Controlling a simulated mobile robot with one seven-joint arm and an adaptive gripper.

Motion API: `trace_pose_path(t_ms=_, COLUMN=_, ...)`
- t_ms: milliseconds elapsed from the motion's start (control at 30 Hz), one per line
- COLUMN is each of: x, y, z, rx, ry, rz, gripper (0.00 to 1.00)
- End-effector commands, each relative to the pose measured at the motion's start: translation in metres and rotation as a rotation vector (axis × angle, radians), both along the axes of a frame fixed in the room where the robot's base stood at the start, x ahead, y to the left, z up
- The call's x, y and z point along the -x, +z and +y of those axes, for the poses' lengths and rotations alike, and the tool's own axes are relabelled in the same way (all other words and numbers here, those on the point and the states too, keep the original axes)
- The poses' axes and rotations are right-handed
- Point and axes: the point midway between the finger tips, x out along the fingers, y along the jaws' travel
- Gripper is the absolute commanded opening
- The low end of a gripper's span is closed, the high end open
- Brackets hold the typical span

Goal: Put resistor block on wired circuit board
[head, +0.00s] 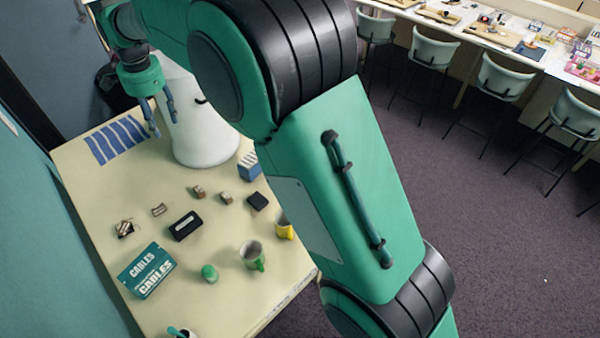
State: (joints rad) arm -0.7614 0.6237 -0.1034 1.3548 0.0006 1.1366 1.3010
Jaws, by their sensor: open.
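My gripper (164,127) is open at the upper left, above the far end of the table, between a blue striped sheet and a white cone. Nothing shows between its fingers. Several small brown blocks lie mid-table: one block (158,209) on the left, one (198,191) in the middle, and one (225,197) right of that. They are too small to tell which is the resistor block. A small dark-and-tan piece (124,229) at the left edge may be the wired circuit board, but I cannot tell. My gripper is apart from all of these.
My arm hides the right side.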

Motion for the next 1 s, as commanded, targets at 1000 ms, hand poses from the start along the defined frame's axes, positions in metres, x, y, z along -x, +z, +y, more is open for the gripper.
trace_pose_path(t_ms=1000, x=0.068, y=0.153, z=-0.352, rx=0.013, ry=0.225, rz=-0.200, gripper=0.47)
